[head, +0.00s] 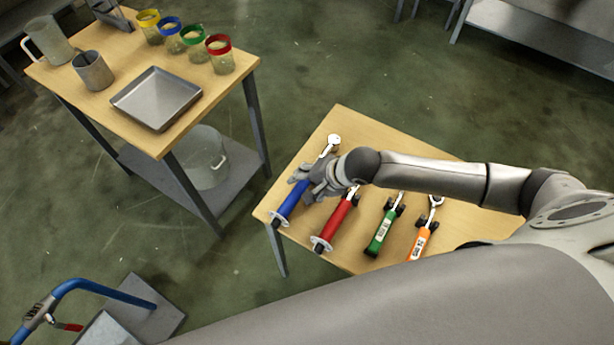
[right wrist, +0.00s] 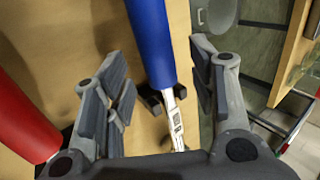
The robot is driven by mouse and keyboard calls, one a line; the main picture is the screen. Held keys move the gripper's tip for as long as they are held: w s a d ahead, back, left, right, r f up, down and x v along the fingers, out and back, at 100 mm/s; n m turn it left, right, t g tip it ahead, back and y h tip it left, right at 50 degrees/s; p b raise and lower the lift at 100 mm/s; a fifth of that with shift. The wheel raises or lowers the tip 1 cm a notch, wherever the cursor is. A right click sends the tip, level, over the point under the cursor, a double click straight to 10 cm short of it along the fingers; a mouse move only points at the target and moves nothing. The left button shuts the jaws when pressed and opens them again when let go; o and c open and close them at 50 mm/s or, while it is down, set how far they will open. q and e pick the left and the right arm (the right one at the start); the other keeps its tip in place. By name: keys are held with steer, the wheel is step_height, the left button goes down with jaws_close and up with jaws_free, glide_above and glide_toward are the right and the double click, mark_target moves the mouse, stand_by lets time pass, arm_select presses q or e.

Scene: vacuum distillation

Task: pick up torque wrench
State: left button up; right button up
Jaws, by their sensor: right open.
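Four-tool row aside, the blue-handled wrench (head: 291,202) lies on the small wooden table, its metal head beyond my gripper at the far edge. My right gripper (head: 303,178) is over the upper end of its handle. In the right wrist view my right gripper (right wrist: 160,98) is open, with the blue-handled wrench (right wrist: 152,40) between its fingers and no clear contact. A red-handled wrench (head: 336,222) lies just right of it; its handle (right wrist: 22,118) also shows in the right wrist view, outside the left finger. My left gripper is not in view.
A green-handled tool (head: 380,232) and an orange-handled tool (head: 420,244) lie further right on the small table (head: 335,125). A taller table (head: 110,75) at the upper left holds a metal tray (head: 157,98), cups and jars. A blue-handled cart (head: 110,290) stands at the lower left.

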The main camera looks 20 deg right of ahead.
steer(key=shift+x, duration=0.9)
jaws_close()
steer(key=shift+w+r, duration=0.1)
steer(key=shift+r, duration=0.05)
